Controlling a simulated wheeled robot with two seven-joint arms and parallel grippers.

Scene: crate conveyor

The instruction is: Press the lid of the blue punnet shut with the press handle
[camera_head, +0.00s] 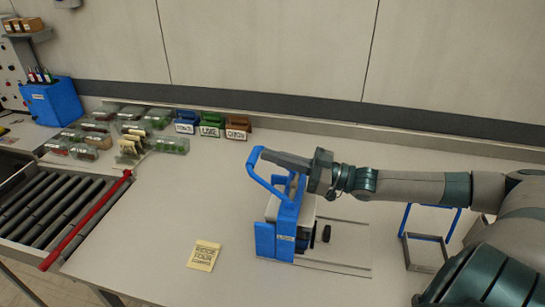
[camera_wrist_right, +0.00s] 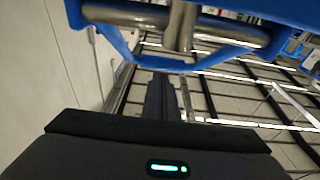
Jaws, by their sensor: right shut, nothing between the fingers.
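The press (camera_head: 275,240) stands on the table in the middle of the head view. Its blue handle (camera_head: 252,166) is a raised loop at the upper left of the press. My right gripper (camera_head: 272,157) is shut and empty, with its dark fingers level at the top of the handle loop; I cannot tell whether they touch it. In the right wrist view, blue press parts (camera_wrist_right: 215,48) and metal bars fill the top, close to the fingers (camera_wrist_right: 162,97). I cannot make out a blue punnet or its lid; the press and arm hide part of the press bed. My left gripper is not in view.
Several clear punnets (camera_head: 172,145) stand at the back left, near blue, green and brown labelled holders (camera_head: 210,125). A roller conveyor (camera_head: 50,210) with a red rail is at the left. A yellow note (camera_head: 204,255) lies left of the press. The table's middle left is clear.

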